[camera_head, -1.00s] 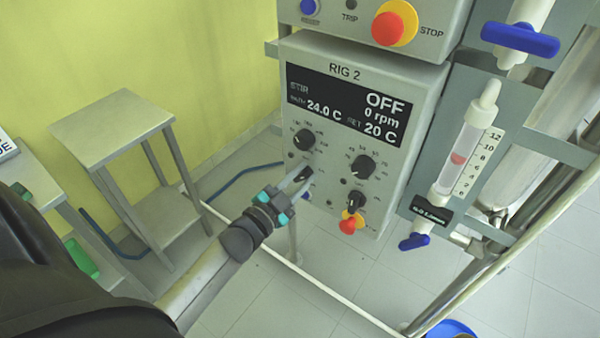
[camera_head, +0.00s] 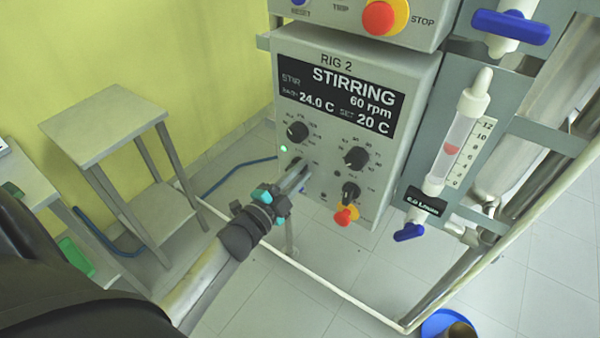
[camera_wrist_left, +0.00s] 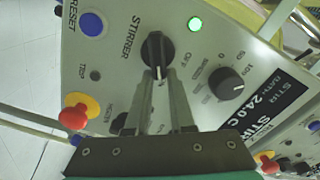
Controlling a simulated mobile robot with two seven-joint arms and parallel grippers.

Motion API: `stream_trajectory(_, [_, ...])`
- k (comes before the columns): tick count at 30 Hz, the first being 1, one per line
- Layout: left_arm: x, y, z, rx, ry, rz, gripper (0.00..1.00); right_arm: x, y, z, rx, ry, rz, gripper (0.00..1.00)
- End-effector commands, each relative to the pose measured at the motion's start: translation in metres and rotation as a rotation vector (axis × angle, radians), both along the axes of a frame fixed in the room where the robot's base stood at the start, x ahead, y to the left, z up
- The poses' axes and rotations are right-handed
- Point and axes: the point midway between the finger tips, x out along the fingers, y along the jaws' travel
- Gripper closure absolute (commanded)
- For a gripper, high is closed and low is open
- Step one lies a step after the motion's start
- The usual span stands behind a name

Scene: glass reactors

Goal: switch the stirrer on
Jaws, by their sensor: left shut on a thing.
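The RIG 2 control box (camera_head: 335,58) has a display (camera_head: 340,97) reading STIRRING, 60 rpm, bath 24.0 C, set 20 C. My left gripper (camera_head: 297,172) reaches the lower left of its front panel. In the left wrist view, my left gripper (camera_wrist_left: 158,90) is shut on the black STIRRER knob (camera_wrist_left: 157,48), whose white mark points down between the fingers. A green lamp (camera_wrist_left: 195,24) beside the knob is lit; it also shows in the head view (camera_head: 284,149). My gripper partly hides the knob in the head view. My right gripper is not in view.
Other black dials (camera_head: 356,157) sit close to the fingers, with a red and yellow stop button (camera_head: 345,215) below. A glass column (camera_head: 455,145) with blue taps stands at the right. A small stand (camera_head: 105,125) is at the left. The floor between is mostly clear.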

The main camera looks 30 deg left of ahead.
Motion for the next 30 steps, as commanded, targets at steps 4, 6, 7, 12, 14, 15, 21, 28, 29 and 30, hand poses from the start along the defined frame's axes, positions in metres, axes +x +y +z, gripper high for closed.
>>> stream_trajectory(4, [-0.002, 0.009, -0.008, 0.009, 0.023, 0.021, 1.00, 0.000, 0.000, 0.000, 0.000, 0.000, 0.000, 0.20])
stream_trajectory(6, [-0.002, 0.009, -0.008, 0.009, 0.023, 0.021, 1.00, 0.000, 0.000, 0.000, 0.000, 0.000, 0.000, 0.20])
stream_trajectory(7, [-0.002, 0.009, -0.008, 0.009, 0.023, 0.021, 1.00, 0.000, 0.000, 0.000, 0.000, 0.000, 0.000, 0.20])
stream_trajectory(12, [-0.002, 0.009, -0.007, 0.009, 0.023, 0.021, 0.62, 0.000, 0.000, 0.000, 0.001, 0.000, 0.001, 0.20])
stream_trajectory(14, [-0.002, 0.009, -0.007, 0.008, 0.021, 0.021, 0.55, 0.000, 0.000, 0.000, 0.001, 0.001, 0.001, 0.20])
stream_trajectory(15, [-0.002, 0.009, -0.007, 0.008, 0.021, 0.021, 0.51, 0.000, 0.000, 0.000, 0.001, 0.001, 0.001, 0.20])
stream_trajectory(21, [-0.001, 0.006, -0.005, 0.005, 0.016, 0.016, 0.49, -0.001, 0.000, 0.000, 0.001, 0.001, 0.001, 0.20])
stream_trajectory(28, [-0.006, 0.005, -0.004, 0.003, 0.014, 0.013, 0.49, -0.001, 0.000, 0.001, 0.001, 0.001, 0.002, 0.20])
stream_trajectory(29, [-0.008, 0.005, -0.004, 0.003, 0.014, 0.013, 0.49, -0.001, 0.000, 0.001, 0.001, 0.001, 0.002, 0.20])
stream_trajectory(30, [-0.012, 0.005, -0.004, 0.002, 0.014, 0.013, 0.49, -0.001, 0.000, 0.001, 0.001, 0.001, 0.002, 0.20])
